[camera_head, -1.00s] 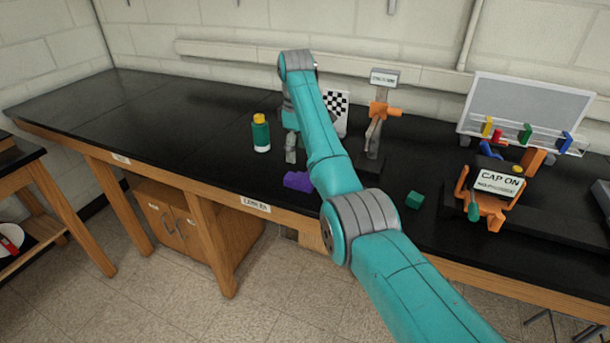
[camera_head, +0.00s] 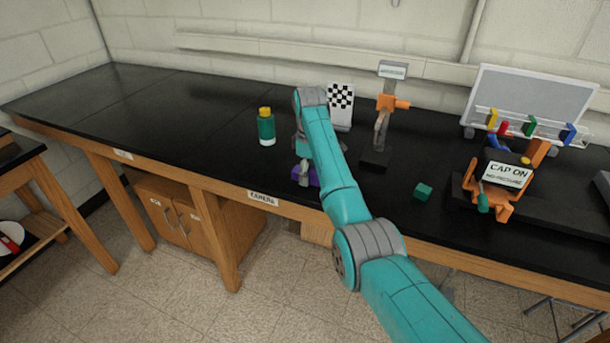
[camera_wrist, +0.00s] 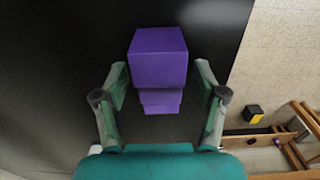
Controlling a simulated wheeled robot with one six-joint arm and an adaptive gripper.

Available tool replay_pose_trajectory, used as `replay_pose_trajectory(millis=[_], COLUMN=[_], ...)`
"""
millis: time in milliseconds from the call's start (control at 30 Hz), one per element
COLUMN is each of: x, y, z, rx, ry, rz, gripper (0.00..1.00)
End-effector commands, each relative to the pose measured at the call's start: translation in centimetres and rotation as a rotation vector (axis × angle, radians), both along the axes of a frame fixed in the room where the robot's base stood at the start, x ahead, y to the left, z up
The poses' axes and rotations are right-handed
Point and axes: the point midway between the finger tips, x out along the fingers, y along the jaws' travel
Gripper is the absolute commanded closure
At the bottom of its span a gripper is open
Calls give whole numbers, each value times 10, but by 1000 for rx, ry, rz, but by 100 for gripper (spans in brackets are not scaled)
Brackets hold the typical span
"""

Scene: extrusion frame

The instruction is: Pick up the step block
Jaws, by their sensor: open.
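The step block is purple. In the wrist view the step block (camera_wrist: 158,58) has a taller part and a lower step nearer my gripper. My gripper (camera_wrist: 161,80) is open, with one finger on each side of the block and a visible gap on both sides. In the head view my gripper (camera_head: 303,176) is low over the front of the black bench, at the step block (camera_head: 313,177). My gripper and arm partly hide the block there.
A green bottle with a yellow cap (camera_head: 266,128) stands to the left. A checkered board (camera_head: 340,106) and an orange clamp stand (camera_head: 385,110) are behind. A green cube (camera_head: 423,191) and a "CAP ON" sign (camera_head: 507,175) are to the right. The bench's left side is clear.

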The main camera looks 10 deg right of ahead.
Motion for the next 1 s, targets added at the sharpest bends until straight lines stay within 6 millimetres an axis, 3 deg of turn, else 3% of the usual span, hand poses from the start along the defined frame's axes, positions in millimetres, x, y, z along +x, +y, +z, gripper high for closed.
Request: replay_pose_trajectory(millis=[200, 500, 767, 1000], x=[0, 0, 0, 4], y=[-1, -1, 0, 9], z=[-2, -2, 0, 31], rx=[0, -1, 0, 0], ry=[-1, -1, -1, -5], rz=[0, 0, 0, 1], gripper=[29, 97, 97, 97])
